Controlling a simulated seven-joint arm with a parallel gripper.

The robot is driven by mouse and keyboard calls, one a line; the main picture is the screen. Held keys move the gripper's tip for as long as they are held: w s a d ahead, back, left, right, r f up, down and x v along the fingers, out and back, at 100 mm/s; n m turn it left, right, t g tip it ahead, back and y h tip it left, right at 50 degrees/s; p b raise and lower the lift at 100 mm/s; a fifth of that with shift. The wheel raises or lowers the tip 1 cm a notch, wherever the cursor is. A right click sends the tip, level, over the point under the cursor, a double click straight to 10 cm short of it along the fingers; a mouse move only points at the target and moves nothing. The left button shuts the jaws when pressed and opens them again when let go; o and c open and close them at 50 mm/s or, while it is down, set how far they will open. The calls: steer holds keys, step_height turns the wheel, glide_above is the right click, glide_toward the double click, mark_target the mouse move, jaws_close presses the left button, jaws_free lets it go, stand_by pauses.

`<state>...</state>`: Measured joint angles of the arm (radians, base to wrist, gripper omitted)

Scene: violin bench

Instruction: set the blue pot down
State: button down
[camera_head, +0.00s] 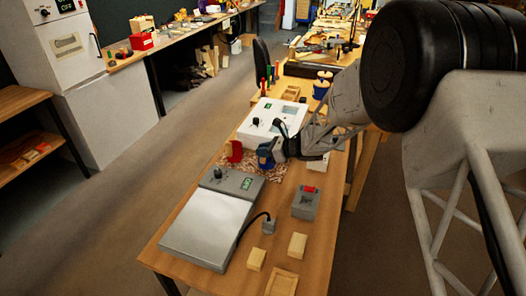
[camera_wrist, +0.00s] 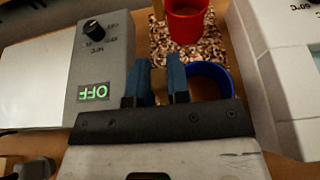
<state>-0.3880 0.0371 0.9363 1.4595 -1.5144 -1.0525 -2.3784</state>
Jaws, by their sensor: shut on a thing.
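The blue pot (camera_wrist: 212,76) shows in the wrist view as an open round pot just right of my fingers. My gripper (camera_wrist: 157,82) is shut on its short tan handle (camera_wrist: 158,82). In the head view the blue pot (camera_head: 265,157) is at my gripper (camera_head: 276,151), over or on the speckled mat (camera_head: 258,172). I cannot tell whether its base touches the mat. The mat also shows in the wrist view (camera_wrist: 212,50). My gripper hides part of the pot.
A red pot (camera_head: 234,151) stands close beside it, on the mat. A grey hotplate (camera_head: 208,228) reading OFF lies in front, and a white unit (camera_head: 272,120) with dials stands behind. A grey switch box (camera_head: 305,203) and wooden blocks (camera_head: 257,259) are nearer the bench's front.

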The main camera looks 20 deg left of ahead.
steer(key=shift+f, duration=0.15)
steer(key=c, duration=1.1)
jaws_free()
steer(key=shift+d, duration=0.1)
steer(key=v, duration=1.2)
